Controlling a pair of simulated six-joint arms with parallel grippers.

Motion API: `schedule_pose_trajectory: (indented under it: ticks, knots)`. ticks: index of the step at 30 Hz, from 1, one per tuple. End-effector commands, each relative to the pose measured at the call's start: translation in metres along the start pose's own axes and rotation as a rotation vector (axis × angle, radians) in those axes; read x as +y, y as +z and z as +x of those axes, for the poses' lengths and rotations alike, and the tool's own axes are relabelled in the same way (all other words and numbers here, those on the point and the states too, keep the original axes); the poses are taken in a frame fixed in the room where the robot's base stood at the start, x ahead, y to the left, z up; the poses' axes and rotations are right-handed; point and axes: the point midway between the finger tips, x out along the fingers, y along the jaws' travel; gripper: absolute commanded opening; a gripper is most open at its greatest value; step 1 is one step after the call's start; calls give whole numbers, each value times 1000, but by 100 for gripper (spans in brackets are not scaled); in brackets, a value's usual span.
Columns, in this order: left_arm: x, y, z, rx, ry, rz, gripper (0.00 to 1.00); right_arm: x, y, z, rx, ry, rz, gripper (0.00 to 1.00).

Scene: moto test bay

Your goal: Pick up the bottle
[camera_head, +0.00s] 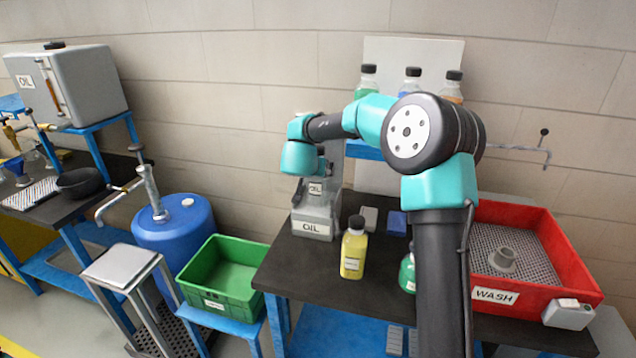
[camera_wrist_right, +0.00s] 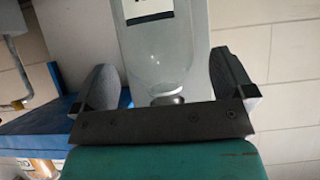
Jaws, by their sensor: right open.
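A yellow bottle (camera_head: 354,250) with a dark cap stands upright on the dark tabletop, in front of the oil dispenser (camera_head: 312,224). A green bottle (camera_head: 407,274) stands to its right, partly hidden by my right arm. Three capped bottles, including a blue one (camera_head: 411,82), stand on a shelf at the back. In the head view my right arm's wrist is by the dispenser's upper part, and its fingers cannot be made out. In the right wrist view my right gripper (camera_wrist_right: 162,66) is open, with a clear vessel (camera_wrist_right: 158,50) showing between its fingers; contact cannot be told.
A red WASH bin (camera_head: 567,262) stands at the table's right, with a grey-white box (camera_head: 568,314) at its front. A green crate (camera_head: 222,298), a blue drum (camera_head: 176,236) and a small stand (camera_head: 120,264) are to the left. The table's front left is clear.

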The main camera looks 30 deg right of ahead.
Motion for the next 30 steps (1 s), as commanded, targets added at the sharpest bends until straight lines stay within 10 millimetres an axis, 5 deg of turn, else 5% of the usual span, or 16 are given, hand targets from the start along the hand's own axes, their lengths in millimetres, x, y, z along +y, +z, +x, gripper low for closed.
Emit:
schedule_pose_trajectory:
  ticks: [6,21,30]
  knots:
    - [0,0,0,0,0,0,43,1,0,24,0,0,0,100]
    - [0,0,0,0,0,0,43,0,0,24,0,0,0,100]
    - [0,0,0,0,0,0,43,0,0,24,0,0,0,71]
